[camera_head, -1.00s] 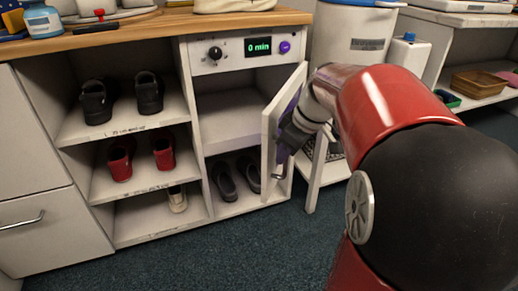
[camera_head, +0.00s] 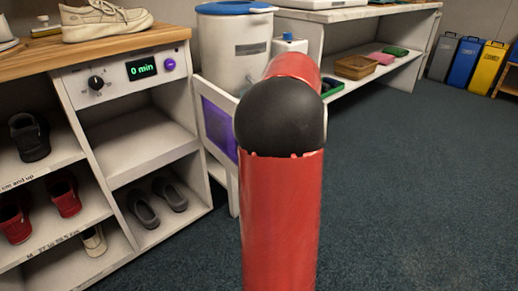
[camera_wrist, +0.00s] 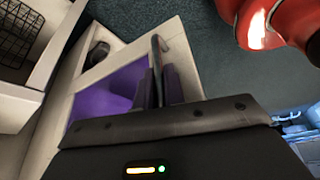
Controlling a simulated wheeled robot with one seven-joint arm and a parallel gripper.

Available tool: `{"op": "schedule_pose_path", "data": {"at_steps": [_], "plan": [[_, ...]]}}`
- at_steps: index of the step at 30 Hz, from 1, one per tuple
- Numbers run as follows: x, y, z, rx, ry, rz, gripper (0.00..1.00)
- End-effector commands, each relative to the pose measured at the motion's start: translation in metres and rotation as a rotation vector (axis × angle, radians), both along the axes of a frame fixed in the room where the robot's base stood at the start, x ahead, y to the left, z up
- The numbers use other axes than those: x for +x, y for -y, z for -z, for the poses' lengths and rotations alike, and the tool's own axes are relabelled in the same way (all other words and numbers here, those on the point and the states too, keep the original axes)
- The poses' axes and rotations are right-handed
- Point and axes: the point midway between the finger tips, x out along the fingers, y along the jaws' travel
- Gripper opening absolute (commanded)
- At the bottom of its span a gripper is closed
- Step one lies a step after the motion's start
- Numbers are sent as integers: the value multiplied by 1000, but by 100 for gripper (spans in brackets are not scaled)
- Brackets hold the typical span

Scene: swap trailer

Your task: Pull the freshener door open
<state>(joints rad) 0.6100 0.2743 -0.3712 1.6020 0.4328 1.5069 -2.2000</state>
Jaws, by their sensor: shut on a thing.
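The freshener door (camera_head: 231,170) is white with a purple panel and stands wide open at the right side of the freshener cabinet (camera_head: 118,75). Its compartment, below the "0 min" display, is open to view and empty. My red and black arm hides part of the door in the head view. The door (camera_wrist: 75,122) also fills the middle left of the wrist view. My gripper (camera_wrist: 159,82) is shut on the door's handle (camera_wrist: 156,52), a dark bar between the two fingers. The gripper is hidden behind my arm in the head view.
Grey shoes (camera_head: 158,205) stand in the compartment below, with red and black shoes on shelves to the left. A white bin with a blue lid (camera_head: 234,35) stands behind the door. The carpet (camera_head: 420,190) to the right is clear.

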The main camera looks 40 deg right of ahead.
Motion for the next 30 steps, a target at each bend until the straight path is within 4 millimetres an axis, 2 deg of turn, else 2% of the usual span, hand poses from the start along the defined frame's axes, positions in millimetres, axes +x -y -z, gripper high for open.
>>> {"op": "schedule_pose_path", "data": {"at_steps": [14,15,19,27,30], "plan": [[0,4,0,-1,-3,2,0],[0,4,0,0,-1,3,16],[0,4,0,-1,-1,2,33],[0,4,-1,-1,0,1,33],[-1,7,-8,-2,1,2,33]]}}
